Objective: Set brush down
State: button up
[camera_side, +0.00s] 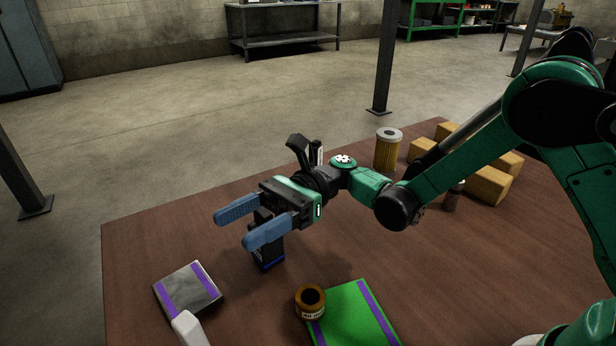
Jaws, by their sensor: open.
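My gripper (232,231) is open, its two blue fingers apart and pointing left above the brown table. I see nothing held between the fingertips. No brush can be made out for certain. A white, blocky piece (190,329) lies at the lower edge of the view, against the front edge of a grey pad (189,288) with purple stripes; I cannot tell whether it is part of the brush. My gripper is above and behind this pad, clear of it.
A yellow filter (386,152), a small dark cylinder (452,197) and several tan blocks (488,185) are farther back. The table's left part (150,240) is clear.

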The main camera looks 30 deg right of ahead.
jog(key=w+d+r+m+t+h, duration=0.3)
jog(key=w+d+r+m+t, duration=0.4)
jog(key=m+t, duration=0.6)
jog(key=w+d+r+m+t+h, duration=0.45)
jog(key=r+m+t, duration=0.45)
jog(key=m, duration=0.7)
jog(key=s+d+f+m+g+h, duration=0.1)
jog(key=s+d+f+m+h, duration=0.25)
jog(key=d+m+h, duration=0.4)
jog(key=s+d+f+m+g+h, duration=0.15)
jog(key=d+f+m+h, duration=0.25)
jog(key=m, duration=0.7)
jog(key=s+f+m+g, duration=0.8)
jog(key=s+f, duration=0.2)
jog(key=s, duration=0.2)
jog(key=shift+y, duration=0.3)
